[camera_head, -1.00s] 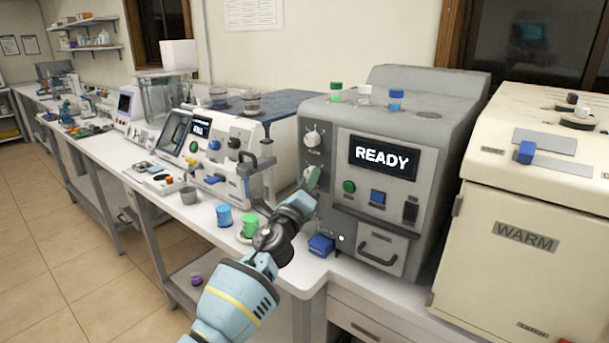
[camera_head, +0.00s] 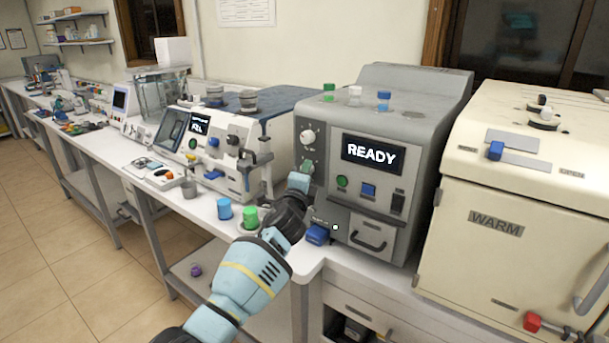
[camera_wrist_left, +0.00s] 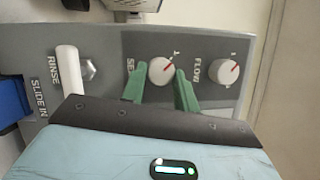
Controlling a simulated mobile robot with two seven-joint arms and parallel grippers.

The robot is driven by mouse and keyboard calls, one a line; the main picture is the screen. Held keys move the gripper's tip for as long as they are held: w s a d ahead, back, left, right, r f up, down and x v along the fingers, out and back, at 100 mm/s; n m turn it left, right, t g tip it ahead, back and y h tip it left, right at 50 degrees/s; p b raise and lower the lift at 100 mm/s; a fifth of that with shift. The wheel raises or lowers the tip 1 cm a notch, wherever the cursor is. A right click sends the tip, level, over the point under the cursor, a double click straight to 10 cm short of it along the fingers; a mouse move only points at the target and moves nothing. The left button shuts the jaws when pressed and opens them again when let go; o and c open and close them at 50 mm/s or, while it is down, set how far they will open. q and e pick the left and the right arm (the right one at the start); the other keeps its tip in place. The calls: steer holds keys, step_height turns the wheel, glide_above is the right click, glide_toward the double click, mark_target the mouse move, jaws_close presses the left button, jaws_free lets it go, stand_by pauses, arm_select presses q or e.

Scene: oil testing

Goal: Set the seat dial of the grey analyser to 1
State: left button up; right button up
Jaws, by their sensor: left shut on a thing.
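The grey analyser (camera_head: 420,135) stands on the bench, its screen reading READY. Its seat dial is a white knob with a red pointer in the left wrist view (camera_wrist_left: 162,71); the label beside it is partly covered by a green finger. The pointer slants to the upper right there, toward a small mark that looks like a 1. My left gripper (camera_head: 307,168) is at the analyser's front, below the flow dial (camera_head: 307,137). In the left wrist view its green fingers (camera_wrist_left: 161,82) are on both sides of the seat dial, shut on it. My right gripper is not in view.
The flow dial (camera_wrist_left: 228,71) is close beside the fingers. A white lever (camera_wrist_left: 68,82) labelled RINSE is on the other side. Blue (camera_head: 224,208) and green (camera_head: 250,217) cups stand near my left wrist. A cream WARM cabinet (camera_head: 500,180) is at right.

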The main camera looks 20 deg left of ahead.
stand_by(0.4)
arm_select(q)
steer(key=o, duration=1)
steer(key=shift+s+d+f, duration=0.1)
steer(key=shift+s+f, duration=0.05)
steer(key=shift+s, duration=1.15)
steer(key=shift+s+f, duration=0.15)
steer(key=shift+s, duration=1.15)
steer(key=shift+s+d+f, duration=0.1)
steer(key=shift+s+f, duration=0.05)
steer(key=shift+s, duration=1.15)
